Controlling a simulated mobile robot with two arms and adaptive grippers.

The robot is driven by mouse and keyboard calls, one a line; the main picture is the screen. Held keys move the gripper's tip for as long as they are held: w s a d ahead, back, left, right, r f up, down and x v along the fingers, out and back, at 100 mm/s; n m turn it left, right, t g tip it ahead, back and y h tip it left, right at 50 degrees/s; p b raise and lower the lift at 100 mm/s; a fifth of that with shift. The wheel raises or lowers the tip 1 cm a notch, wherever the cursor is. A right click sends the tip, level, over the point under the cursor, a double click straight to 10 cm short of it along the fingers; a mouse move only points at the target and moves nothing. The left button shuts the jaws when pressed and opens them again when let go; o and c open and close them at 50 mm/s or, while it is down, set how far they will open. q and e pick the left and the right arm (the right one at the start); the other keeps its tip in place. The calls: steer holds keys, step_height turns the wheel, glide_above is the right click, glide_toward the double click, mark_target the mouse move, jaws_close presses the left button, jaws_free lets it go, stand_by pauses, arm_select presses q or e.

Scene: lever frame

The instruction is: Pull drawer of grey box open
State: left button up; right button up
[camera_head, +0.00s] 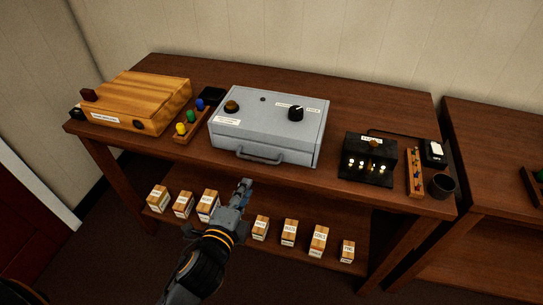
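The grey box (260,110) stands in the middle of the wooden table. A dark round knob, a black dial and white labels are on its top. A bar handle (259,158) is on its front face, near the table's front edge. The front looks flush with the box, with no gap showing. My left gripper (243,185) is in front of the table's edge, below and a little left of the handle, and apart from it. It is seen from behind and is small, so I cannot tell whether its fingers are open. My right gripper is out of view.
A wooden box (145,100) and a rack of coloured knobs (190,120) stand to the left. A black device (370,160), a peg strip (415,172) and a dark cup (441,186) stand to the right. Several labelled blocks (288,232) line the lower shelf. Another table (490,150) is at right.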

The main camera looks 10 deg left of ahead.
mark_target(261, 161)
arm_select(q)
steer(key=p+x, duration=0.1)
steer(key=x, duration=1.2)
steer(key=shift+w+a, duration=0.15)
steer(key=shift+w, duration=0.1)
jaws_close()
